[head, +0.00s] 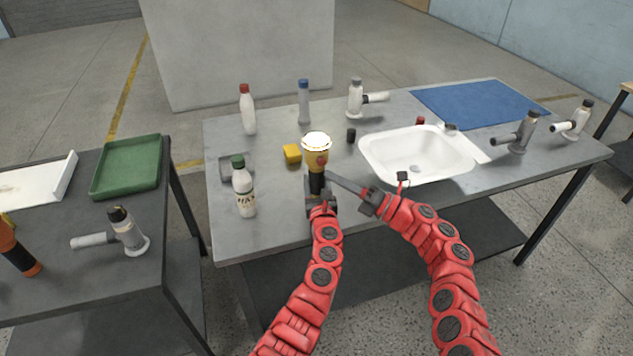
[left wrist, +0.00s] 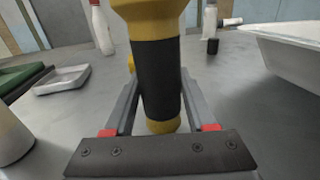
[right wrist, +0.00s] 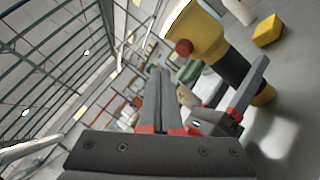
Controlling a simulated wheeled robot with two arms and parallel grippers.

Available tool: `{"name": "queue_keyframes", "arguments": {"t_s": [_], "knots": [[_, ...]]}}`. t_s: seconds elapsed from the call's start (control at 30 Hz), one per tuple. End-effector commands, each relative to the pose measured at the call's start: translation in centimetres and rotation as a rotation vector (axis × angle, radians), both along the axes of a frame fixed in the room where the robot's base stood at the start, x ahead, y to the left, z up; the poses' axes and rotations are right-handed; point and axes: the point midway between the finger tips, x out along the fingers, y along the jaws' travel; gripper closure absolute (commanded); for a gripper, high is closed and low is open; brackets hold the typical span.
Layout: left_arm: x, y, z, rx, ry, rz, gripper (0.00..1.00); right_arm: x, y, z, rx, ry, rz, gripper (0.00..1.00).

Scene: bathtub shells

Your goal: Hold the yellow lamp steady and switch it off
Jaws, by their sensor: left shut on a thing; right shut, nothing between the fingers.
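The yellow lamp (head: 316,158) stands upright on the grey table, its top bright white. A round red button (head: 321,161) is on its upper body; the button also shows in the right wrist view (right wrist: 184,47). My left gripper (head: 317,190) is shut on the lamp's black handle, seen between the fingers in the left wrist view (left wrist: 157,75). My right gripper (head: 329,175) is shut and empty. In the head view its tips are beside the lamp, just below and right of the button. In the right wrist view the button is up and right of the fingertips, apparently apart.
A yellow block (head: 292,153), a green-capped bottle (head: 244,192) and a grey tray (head: 228,168) are left of the lamp. A white sink (head: 440,172) is to the right. A red-capped bottle (head: 248,112) and a blue-capped bottle (head: 304,105) stand behind.

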Motion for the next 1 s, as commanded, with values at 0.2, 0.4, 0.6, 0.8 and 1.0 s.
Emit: {"name": "queue_keyframes", "arguments": {"t_s": [0.2,0.4,0.6,0.8,1.0], "knots": [[0.0,0.0,0.0,0.000,-0.001,0.000,1.00,1.3,1.0,-0.2,-0.005,-0.002,0.018,1.00],[0.0,0.0,0.0,0.000,-0.001,0.000,1.00,2.3,1.0,0.0,-0.003,-0.003,0.007,1.00],[0.0,0.0,0.0,0.000,-0.001,0.000,1.00,2.6,0.9,0.0,0.000,-0.002,0.000,1.00],[0.0,0.0,0.0,0.000,-0.001,0.000,1.00,2.6,0.9,0.0,0.000,-0.002,0.000,1.00],[0.0,0.0,0.0,0.000,-0.001,0.000,1.00,2.6,0.9,0.0,0.000,-0.001,0.000,1.00]]}}
